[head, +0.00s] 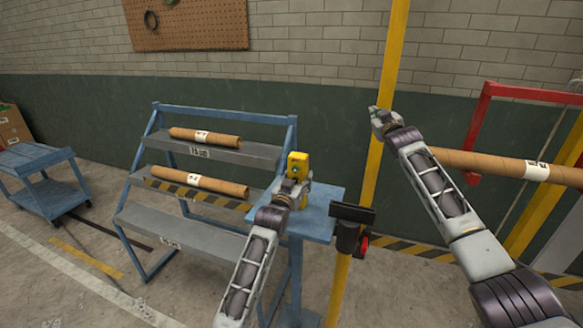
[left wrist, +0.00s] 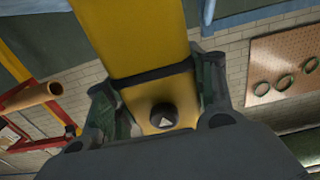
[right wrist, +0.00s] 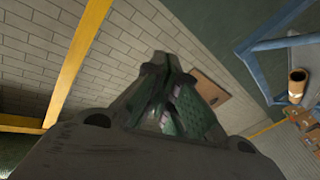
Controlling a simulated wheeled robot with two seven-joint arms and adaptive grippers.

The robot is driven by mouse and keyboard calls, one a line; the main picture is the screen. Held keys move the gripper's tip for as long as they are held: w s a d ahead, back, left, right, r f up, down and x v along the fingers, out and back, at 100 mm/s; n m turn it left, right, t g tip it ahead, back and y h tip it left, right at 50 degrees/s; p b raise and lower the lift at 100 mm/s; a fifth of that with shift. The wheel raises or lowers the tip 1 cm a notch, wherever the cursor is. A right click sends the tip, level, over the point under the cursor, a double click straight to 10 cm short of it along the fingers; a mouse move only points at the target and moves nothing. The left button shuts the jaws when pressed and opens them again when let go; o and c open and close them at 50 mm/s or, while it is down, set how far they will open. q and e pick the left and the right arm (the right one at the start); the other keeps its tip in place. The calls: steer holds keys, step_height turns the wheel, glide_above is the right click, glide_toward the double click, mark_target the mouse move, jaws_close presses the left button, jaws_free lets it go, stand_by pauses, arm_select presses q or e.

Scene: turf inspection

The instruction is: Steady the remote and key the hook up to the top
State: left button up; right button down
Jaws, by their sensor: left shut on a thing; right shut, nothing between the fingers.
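The yellow remote (head: 298,164) stands upright above the small blue stand in the head view. My left gripper (head: 293,182) is shut on its lower part. In the left wrist view, the remote (left wrist: 135,45) lies between the two fingers, with a black band across it and a round black button (left wrist: 164,116) bearing a pale arrow. My right gripper (head: 378,114) is raised beside the yellow post, well right of the remote. The right wrist view shows its fingers (right wrist: 170,88) closed together and empty. I cannot make out a hook in any view.
A blue rack (head: 137,170) with paper-tube rolls (head: 205,138) stands left of the blue stand (head: 318,221). A yellow post (head: 340,285) and a black screen (head: 352,213) are just right. A long brown roll (head: 490,164) lies behind my right arm, near a red frame (head: 480,115).

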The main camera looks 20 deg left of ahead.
steer(key=s+a+r+n+g+y, duration=0.2)
steer(key=s+a+r+n+y, duration=0.15)
steer(key=s+a+r, duration=0.95)
steer(key=n+g+h, duration=0.1)
steer(key=n+g, duration=0.2)
steer(key=g, duration=0.2)
glide_above(295, 169)
step_height(295, 169, down, 8)
steer(key=s+d+f+n+g+h, duration=0.1)
steer(key=s+d+f+g+h, duration=0.2)
steer(key=s+f, duration=0.4)
steer(key=shift+d+f+g+h, duration=0.15)
steer(key=shift+f+g+h, duration=0.4)
steer(key=shift+g, duration=0.15)
steer(key=shift+f+n, duration=0.1)
steer(key=shift+n, duration=0.15)
steer(key=shift+x, duration=4.85)
